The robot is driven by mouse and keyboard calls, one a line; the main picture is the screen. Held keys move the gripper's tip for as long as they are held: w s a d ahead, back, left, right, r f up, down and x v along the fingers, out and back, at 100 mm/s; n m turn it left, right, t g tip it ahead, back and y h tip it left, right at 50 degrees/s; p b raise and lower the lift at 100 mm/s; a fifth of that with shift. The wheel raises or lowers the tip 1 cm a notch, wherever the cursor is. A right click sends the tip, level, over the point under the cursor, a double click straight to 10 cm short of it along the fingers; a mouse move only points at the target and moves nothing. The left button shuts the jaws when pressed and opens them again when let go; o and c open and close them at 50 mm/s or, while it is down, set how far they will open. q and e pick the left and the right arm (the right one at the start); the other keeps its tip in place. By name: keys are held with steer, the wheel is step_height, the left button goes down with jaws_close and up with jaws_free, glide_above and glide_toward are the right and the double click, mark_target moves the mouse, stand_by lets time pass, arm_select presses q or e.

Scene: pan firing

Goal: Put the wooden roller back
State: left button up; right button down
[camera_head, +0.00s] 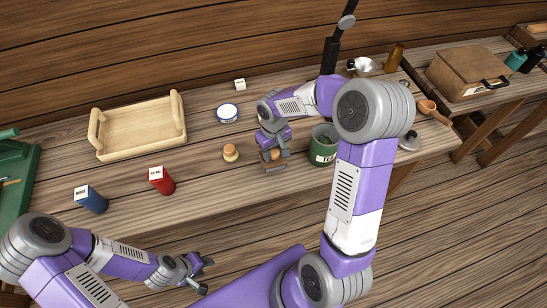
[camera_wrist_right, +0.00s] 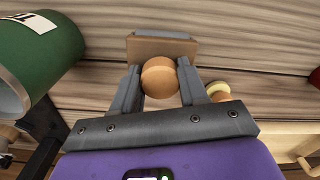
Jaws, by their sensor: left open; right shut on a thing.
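My right gripper (camera_head: 273,154) is shut on a wooden piece with a round knob, which I take to be the wooden roller (camera_head: 275,168). In the right wrist view its orange-brown knob (camera_wrist_right: 160,78) sits between the two fingers (camera_wrist_right: 158,90), with a flat brown and grey block just beyond it. It is at the table's front edge, left of the green canister; I cannot tell whether it touches the table. My left gripper (camera_head: 204,275) is open and empty, in front of the table and below its edge.
A green canister (camera_head: 322,150) stands close on the right and a small round wooden piece (camera_head: 230,153) on the left.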

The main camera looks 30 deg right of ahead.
mark_target(274, 159)
step_height(274, 159, down, 3)
steer(key=shift+f, duration=0.2)
steer(key=shift+s+a+f+b, duration=0.1)
steer(key=shift+s+f+b, duration=0.15)
steer(key=shift+f+b, duration=0.5)
steer(key=c, duration=0.6)
jaws_free()
steer(key=shift+r+p, duration=0.5)
steer(key=shift+p, duration=0.15)
steer(key=r, duration=0.4)
steer(key=r+p, duration=0.1)
steer(key=r, duration=0.2)
steer(key=shift+s+d, duration=0.25)
steer(key=shift+s, duration=0.05)
steer(key=shift+w+r, duration=0.1)
steer(key=shift+r, duration=0.25)
